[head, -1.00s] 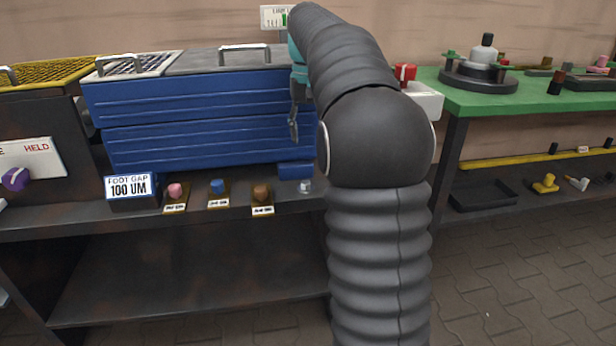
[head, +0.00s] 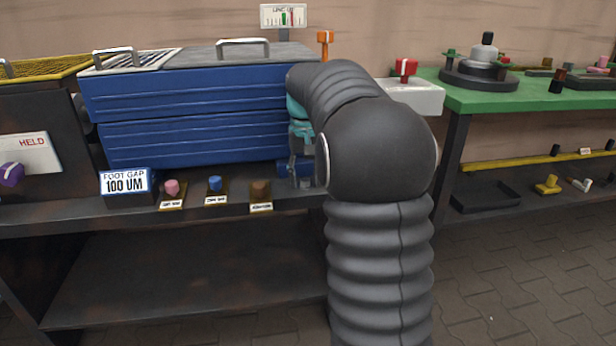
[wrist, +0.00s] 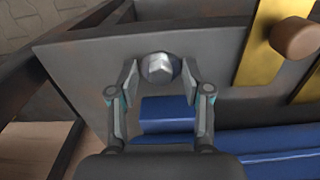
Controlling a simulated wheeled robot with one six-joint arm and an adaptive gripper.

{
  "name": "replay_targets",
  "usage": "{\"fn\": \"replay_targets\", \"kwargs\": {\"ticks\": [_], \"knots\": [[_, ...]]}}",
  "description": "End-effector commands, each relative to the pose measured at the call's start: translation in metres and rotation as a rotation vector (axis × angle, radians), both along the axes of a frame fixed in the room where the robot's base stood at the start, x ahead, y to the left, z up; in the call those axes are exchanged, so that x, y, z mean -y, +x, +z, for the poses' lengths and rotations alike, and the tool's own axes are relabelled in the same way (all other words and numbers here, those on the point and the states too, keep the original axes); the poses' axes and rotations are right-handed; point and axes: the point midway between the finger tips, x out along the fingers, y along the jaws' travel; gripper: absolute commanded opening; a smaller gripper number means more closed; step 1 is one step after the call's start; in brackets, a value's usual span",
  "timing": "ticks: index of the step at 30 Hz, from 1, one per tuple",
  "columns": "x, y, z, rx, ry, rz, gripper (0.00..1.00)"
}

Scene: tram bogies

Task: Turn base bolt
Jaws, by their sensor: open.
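The base bolt (wrist: 160,68) has a silvery faceted head and stands on the dark bench shelf, in front of a blue foot block (wrist: 167,112). My gripper (wrist: 158,75) is open in the wrist view, with one fingertip on each side of the bolt head and small gaps between. In the head view my gripper (head: 302,175) is low at the right end of the blue unit (head: 195,110). The bolt is largely hidden there behind my fingers.
A "FOOT GAP 100 UM" display (head: 125,185) stands on the shelf (head: 100,220). Pink (head: 172,187), blue (head: 215,183) and brown (head: 260,189) knobs stand left of my gripper. An orange-topped post (head: 325,42) rises behind. A green table (head: 540,97) is to the right.

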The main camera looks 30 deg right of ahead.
Motion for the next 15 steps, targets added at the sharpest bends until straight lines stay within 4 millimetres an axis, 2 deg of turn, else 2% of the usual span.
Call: {"fn": "replay_targets", "kwargs": {"ticks": [4, 5, 10, 15], "knots": [[0.0003, -0.0001, 0.0001, 0.000, 0.000, 0.000, 0.49], [0.0003, -0.0001, 0.0001, 0.000, 0.000, 0.000, 0.44], [0.0004, -0.0001, 0.0002, -0.001, 0.000, -0.001, 0.01], [0.0054, -0.0001, 0.0003, 0.000, -0.001, 0.000, 0.00]]}}
